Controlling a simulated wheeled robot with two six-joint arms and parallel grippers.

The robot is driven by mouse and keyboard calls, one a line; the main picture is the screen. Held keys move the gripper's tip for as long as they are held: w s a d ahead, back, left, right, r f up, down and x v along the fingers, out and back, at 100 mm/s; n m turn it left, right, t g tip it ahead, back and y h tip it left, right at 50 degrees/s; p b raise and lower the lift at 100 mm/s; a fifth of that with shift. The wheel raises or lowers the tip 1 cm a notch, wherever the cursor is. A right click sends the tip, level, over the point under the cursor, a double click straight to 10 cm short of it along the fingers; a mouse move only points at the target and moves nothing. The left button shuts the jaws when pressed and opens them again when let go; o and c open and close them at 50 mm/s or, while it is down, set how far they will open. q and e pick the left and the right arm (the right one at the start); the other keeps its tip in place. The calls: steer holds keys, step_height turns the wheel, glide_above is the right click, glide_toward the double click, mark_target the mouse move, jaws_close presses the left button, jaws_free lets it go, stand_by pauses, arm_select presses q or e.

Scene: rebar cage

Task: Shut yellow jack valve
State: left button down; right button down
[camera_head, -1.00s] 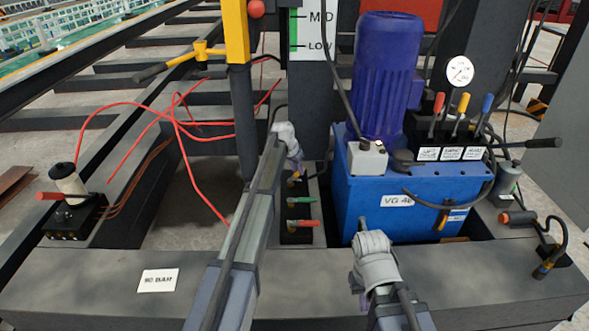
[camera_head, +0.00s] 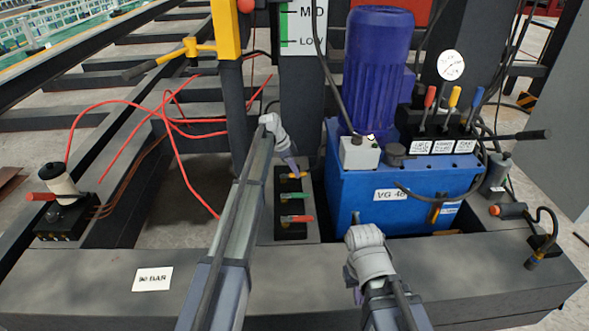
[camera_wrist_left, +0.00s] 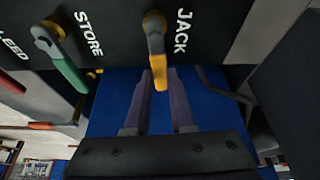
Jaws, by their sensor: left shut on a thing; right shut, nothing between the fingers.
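The yellow jack valve handle (camera_wrist_left: 157,50) hangs below its pivot beside the word JACK in the left wrist view. In the head view the yellow handle (camera_head: 295,176) is the farthest of three on the dark valve block (camera_head: 282,208). My left gripper (camera_wrist_left: 160,82) has its two purple fingers on either side of the handle's lower end, shut on it. It also shows in the head view (camera_head: 291,167), just above the valve block. My right gripper (camera_head: 357,296) is partly hidden by its wrist, low in front of the blue pump unit, and holds nothing.
A green handle (camera_wrist_left: 68,72) marked STORE is beside the yellow one; a red handle (camera_head: 301,218) is nearest me. The blue pump tank (camera_head: 360,205) stands close to the right.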

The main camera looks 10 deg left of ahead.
mark_target(287, 176)
arm_select(q)
steer(key=shift+s+m, duration=0.2)
steer(key=shift+m, duration=0.3)
steer(key=shift+s, duration=0.1)
steer(key=c, duration=0.8)
jaws_free()
steer(key=shift+o, duration=0.2)
steer(key=shift+r, duration=0.1)
steer(key=p+v, duration=0.7)
steer(key=shift+a+r, duration=0.15)
steer(key=shift+r, duration=0.1)
